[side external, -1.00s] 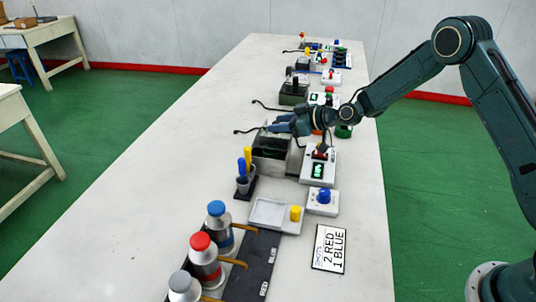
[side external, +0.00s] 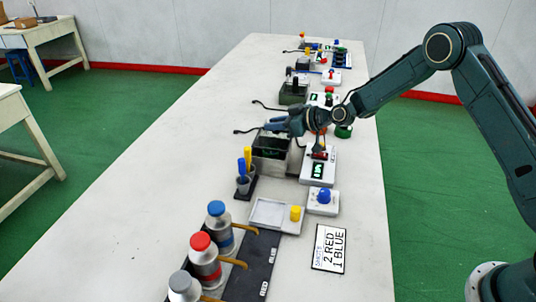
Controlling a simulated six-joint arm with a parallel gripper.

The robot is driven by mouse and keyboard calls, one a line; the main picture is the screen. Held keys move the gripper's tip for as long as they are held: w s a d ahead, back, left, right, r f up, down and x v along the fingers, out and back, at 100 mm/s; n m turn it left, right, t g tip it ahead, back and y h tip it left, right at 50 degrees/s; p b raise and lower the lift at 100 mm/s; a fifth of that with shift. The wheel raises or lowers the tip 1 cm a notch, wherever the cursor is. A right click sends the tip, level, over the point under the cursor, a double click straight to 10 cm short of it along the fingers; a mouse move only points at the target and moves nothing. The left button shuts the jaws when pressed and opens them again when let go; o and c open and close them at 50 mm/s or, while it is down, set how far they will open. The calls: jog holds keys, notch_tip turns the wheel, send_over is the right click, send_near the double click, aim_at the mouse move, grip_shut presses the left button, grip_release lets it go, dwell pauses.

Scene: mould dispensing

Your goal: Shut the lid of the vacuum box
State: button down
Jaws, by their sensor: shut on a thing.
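The vacuum box (side external: 269,166) is a dark, open-topped box near the middle of the table, with a dark green interior showing. My gripper (side external: 271,127) is at the far edge of its opening, reaching in from the right. It is shut on what seems to be the lid's edge; the fingers cover most of the lid, so its angle is hard to tell. A white control unit (side external: 318,173) with a green display and a red part on top stands right of the box.
Blue and yellow tools stand in a cup holder (side external: 243,186) in front of the box. Nearer are a white tray (side external: 268,214), a blue-button unit (side external: 322,203), a sign (side external: 329,248) and several bottles (side external: 205,258). More devices (side external: 293,92) line the table behind. The table's left side is clear.

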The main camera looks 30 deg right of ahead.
aim_at(273, 139)
jog(key=shift+s+a+f, duration=0.1)
jog(key=shift+s+a, duration=1.2)
jog(key=c, duration=1.3)
grip_release()
jog(key=shift+o, duration=0.2)
jog(key=shift+d, duration=0.1)
jog(key=shift+v, duration=0.75)
jog(key=v, duration=1.2)
jog(key=shift+r, duration=0.2)
